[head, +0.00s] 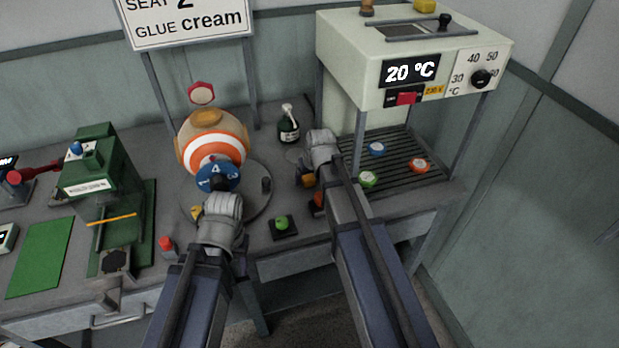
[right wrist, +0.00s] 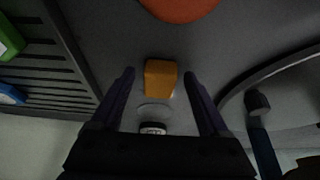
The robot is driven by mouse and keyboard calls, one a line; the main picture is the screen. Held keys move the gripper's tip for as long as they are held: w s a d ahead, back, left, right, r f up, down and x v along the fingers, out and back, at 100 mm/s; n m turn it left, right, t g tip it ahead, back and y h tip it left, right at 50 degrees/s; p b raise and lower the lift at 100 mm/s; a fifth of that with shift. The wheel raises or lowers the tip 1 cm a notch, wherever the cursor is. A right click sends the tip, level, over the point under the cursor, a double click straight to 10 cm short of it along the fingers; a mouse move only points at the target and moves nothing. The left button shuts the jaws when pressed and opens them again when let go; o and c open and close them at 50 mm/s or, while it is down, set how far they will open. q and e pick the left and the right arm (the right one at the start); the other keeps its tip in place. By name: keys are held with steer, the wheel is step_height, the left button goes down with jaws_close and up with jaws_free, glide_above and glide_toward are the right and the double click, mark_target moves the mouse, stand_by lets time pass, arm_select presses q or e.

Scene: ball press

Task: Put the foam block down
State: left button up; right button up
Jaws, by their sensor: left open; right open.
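The foam block (right wrist: 160,78) is a small orange block on the grey table in the right wrist view. It lies between the two spread fingers of my right gripper (right wrist: 160,82), with a gap on each side. In the head view the orange block (head: 308,181) shows just below my right gripper (head: 310,174), which partly hides it. My left gripper (head: 210,206) is open in front of the blue numbered dial (head: 217,177); its fingertips are partly hidden.
An orange-striped ball (head: 212,143) sits on a round base behind the left gripper. A dark bottle (head: 288,128) stands behind the right gripper. A slatted rack (head: 400,152) with coloured discs is at right, under the 20 °C machine (head: 412,60). A green button (head: 282,223) is in front.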

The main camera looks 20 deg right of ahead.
steer(key=p+v, duration=1.1)
steer(key=v, duration=0.1)
steer(key=s+a+n+g, duration=0.1)
steer(key=s+a+g, duration=0.1)
steer(key=s+a, duration=0.5)
steer(key=s+a+f+n+g+h, duration=0.1)
steer(key=s+a+n+g, duration=0.1)
steer(key=s+a, duration=0.5)
steer(key=s, duration=0.4)
steer(key=shift+s+f+g+h, duration=0.2)
steer(key=shift+g+h, duration=0.1)
steer(key=shift+g, duration=0.1)
